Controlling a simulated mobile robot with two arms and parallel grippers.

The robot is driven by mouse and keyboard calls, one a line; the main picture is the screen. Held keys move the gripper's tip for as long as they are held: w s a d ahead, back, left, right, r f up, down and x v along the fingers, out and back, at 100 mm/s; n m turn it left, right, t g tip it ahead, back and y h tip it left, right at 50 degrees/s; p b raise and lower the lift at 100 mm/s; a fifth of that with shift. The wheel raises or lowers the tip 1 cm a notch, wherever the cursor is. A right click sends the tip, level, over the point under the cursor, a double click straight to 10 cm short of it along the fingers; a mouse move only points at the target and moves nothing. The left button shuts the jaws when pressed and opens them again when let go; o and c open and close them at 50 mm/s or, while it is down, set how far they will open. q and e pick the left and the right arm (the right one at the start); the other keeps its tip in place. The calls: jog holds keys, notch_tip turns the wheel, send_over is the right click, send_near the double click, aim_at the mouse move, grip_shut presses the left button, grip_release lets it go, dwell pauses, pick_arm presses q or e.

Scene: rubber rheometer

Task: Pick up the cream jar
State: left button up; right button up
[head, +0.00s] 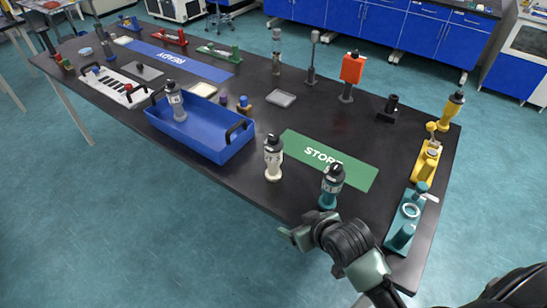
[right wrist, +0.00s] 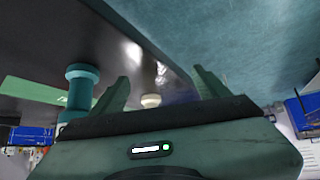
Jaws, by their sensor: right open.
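The cream jar (head: 273,158) stands upright on the black table, with a black top, at the left end of the green STORE mat. A small cream round shape between my fingers in the right wrist view (right wrist: 151,101) looks like part of it. My right gripper (head: 302,226) is open and empty at the table's front edge, nearer to me than the cream jar and apart from it. A teal jar (head: 331,187) stands upright just beyond the gripper, on the right; it also shows in the right wrist view (right wrist: 82,88). My left gripper is not in view.
The green STORE mat (head: 355,177) lies behind both jars. A blue tray (head: 215,152) holding a grey jar (head: 175,101) is on the left. Teal (head: 404,236) and yellow (head: 425,162) fixtures line the right edge. The table between the cream jar and tray is clear.

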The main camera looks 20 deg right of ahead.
aim_at(278, 154)
jog(key=w+r+t, duration=0.1)
jog(key=w+r, duration=0.1)
jog(key=w, duration=0.4)
jog(key=w+d+r+t, duration=0.1)
jog(key=w+r+t, duration=0.1)
jog(key=w, duration=0.3)
jog(key=w+d+r+t+y, duration=0.1)
jog(key=w+r+t, duration=0.1)
jog(key=w, duration=0.4)
jog(key=shift+w+r, duration=0.35)
jog(key=shift+r, duration=0.25)
jog(key=x, duration=0.1)
jog(key=p+x, duration=0.1)
jog(key=x, duration=0.3)
jog(key=shift+w+a+p, duration=0.15)
jog(key=shift+a+p, duration=0.15)
jog(key=shift+a, duration=0.1)
jog(key=shift+w+a+f, duration=0.1)
jog(key=shift+w+f, duration=0.15)
jog(key=shift+w, duration=0.15)
jog(key=c, duration=1.4)
jog(key=shift+r, duration=0.1)
jog(key=shift+c, duration=1.1)
